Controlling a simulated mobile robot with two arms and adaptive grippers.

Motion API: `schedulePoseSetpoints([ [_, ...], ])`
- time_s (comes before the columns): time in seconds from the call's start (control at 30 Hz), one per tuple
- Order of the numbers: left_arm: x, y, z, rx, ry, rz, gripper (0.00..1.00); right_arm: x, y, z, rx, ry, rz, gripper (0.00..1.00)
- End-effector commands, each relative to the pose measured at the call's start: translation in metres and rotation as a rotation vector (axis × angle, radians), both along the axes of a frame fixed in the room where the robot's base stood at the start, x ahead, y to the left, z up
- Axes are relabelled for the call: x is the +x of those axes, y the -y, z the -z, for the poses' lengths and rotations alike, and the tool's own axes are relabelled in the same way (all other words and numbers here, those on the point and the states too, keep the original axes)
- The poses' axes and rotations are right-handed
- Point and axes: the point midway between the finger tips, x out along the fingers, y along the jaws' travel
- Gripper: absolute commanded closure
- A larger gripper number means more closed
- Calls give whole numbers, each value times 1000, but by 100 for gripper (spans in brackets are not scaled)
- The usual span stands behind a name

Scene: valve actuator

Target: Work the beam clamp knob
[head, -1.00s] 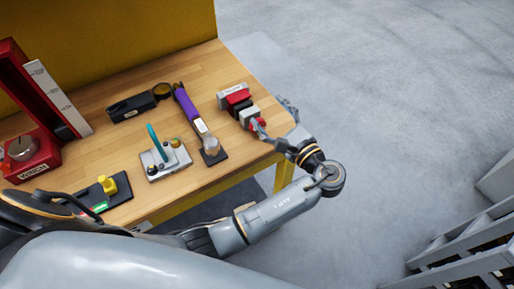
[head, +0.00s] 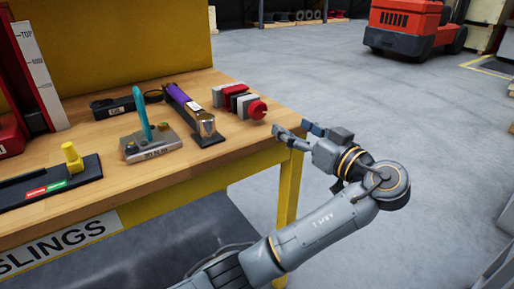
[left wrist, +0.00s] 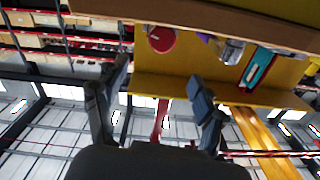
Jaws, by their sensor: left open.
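The beam clamp (head: 233,98), a row of grey, red and black blocks, lies near the bench's right end. Its round red knob (head: 258,109) faces the front right corner. In the left wrist view, which is upside down, the red knob (left wrist: 161,40) shows beyond the fingertips, below the bench edge in the picture. My left gripper (head: 293,129) is open and empty, just off the bench corner, to the right of the knob and apart from it. Its two spread fingers also show in the left wrist view (left wrist: 161,76). My right gripper is not in view.
On the wooden bench (head: 215,160) are a purple-handled tool (head: 185,102), a grey block with a teal lever (head: 143,113), a black plate with a yellow knob (head: 72,157) and a black tool (head: 120,105). Open floor lies right of the bench; a red forklift (head: 405,25) stands far back.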

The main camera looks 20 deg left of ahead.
Motion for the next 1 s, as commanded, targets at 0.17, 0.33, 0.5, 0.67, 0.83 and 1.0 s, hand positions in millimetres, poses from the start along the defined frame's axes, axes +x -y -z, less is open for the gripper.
schedulePoseSetpoints([
  [0.17, 0, 6, 8, -127, 174, 8, 30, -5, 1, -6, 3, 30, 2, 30],
  [0.33, 5, 1, 5, -156, 210, 9, 30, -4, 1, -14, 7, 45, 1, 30],
  [0.5, 21, -21, 4, -154, 210, 5, 30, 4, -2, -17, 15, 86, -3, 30],
  [0.67, 42, -49, 4, -152, 209, 5, 30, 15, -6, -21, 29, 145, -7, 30],
  [0.83, 63, -76, 4, -152, 207, 6, 30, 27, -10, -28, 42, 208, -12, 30],
  [1.0, 78, -94, 4, -152, 207, 7, 30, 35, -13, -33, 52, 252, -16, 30],
])
